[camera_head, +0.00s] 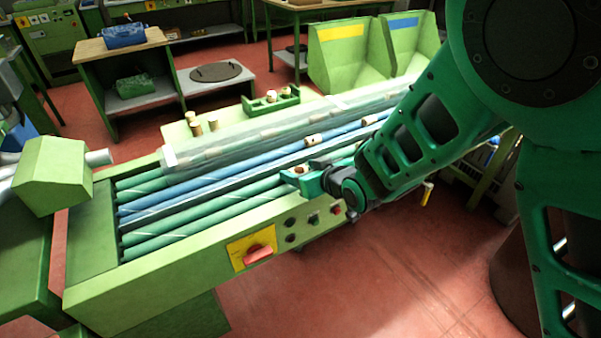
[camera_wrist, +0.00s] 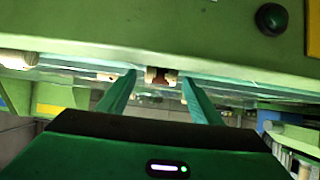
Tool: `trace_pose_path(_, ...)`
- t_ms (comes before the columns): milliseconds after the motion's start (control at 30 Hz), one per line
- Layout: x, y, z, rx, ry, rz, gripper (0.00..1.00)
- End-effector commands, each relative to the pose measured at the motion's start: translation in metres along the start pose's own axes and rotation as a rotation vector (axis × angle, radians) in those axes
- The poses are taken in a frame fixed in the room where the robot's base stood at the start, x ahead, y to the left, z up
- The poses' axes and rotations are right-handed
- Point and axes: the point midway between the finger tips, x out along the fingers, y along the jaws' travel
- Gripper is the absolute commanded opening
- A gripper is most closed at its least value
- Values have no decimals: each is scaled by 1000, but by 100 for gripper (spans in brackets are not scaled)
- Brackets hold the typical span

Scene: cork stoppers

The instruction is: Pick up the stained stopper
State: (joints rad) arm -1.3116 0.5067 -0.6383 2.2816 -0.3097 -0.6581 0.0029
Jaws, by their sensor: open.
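A pale cork stopper with a dark reddish-brown stain (camera_wrist: 161,76) shows in the wrist view, between the tips of my open gripper (camera_wrist: 161,82). Gaps show on both sides of it, so the fingers do not appear to grip it. In the head view my gripper (camera_head: 306,179) is low over the near green rollers, by the machine's front edge. A small part of the stopper (camera_head: 300,169) shows there beside the fingers; the rest is hidden. Other pale stoppers lie on the rollers, one on the blue roller (camera_head: 312,140) and one farther right (camera_head: 370,119).
The roller machine (camera_head: 170,272) has a raised front panel with a red handle (camera_head: 258,255) and knobs close to my gripper. A clear cover (camera_head: 240,137) runs along its back. Several stoppers stand behind it, near a small green tray (camera_head: 285,101). Another stopper (camera_wrist: 18,60) shows at left in the wrist view.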

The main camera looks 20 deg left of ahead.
Motion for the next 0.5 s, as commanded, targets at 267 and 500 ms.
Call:
trace_pose_path(267,0,0,0,0,1,0,45)
trace_pose_path(500,0,0,0,0,1,0,16)
